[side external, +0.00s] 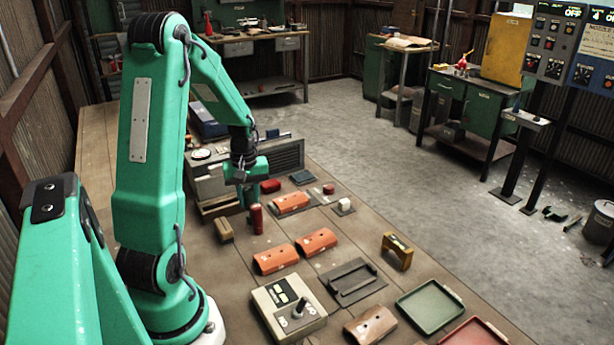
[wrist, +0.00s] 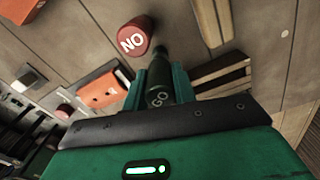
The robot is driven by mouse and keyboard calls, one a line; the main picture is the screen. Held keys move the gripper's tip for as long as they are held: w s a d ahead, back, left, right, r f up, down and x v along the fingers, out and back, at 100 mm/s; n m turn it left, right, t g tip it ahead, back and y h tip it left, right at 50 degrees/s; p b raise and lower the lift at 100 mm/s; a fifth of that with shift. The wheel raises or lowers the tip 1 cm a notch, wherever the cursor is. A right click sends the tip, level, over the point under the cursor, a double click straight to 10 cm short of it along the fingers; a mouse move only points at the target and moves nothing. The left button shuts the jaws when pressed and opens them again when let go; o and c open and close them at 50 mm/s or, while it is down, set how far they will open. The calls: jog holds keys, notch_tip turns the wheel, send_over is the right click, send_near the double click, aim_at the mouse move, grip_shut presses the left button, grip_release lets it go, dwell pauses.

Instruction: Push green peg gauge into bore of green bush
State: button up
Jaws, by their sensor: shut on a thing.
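The green peg gauge (wrist: 157,98), marked GO on its end, is a dark green cylinder held between the teal fingers of my gripper (wrist: 162,82) in the wrist view. In the side view my gripper (side external: 247,203) points down over the bench, and the green gauge cannot be made out there. A red peg gauge (side external: 257,218) stands upright right beside my gripper; its NO end (wrist: 135,36) shows just beyond the fingers in the wrist view. I cannot pick out the green bush or its bore in either view.
A tan block (side external: 223,230) lies left of the red gauge. Orange curved blocks (side external: 276,258) lie in front and to the right. A grey control box (side external: 289,308), a yellow bracket (side external: 397,251) and a green tray (side external: 430,306) stand nearer the camera. A slotted wooden block (wrist: 222,77) lies close to my fingers.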

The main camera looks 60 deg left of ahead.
aim_at(248, 189)
jog(key=shift+f, duration=1.15)
dwell(0.6)
jog(key=o, duration=0.8)
jog(key=o, duration=0.5)
jog(key=shift+r, duration=0.2)
jog(key=shift+r, duration=2.85)
jog(key=shift+d, duration=0.1)
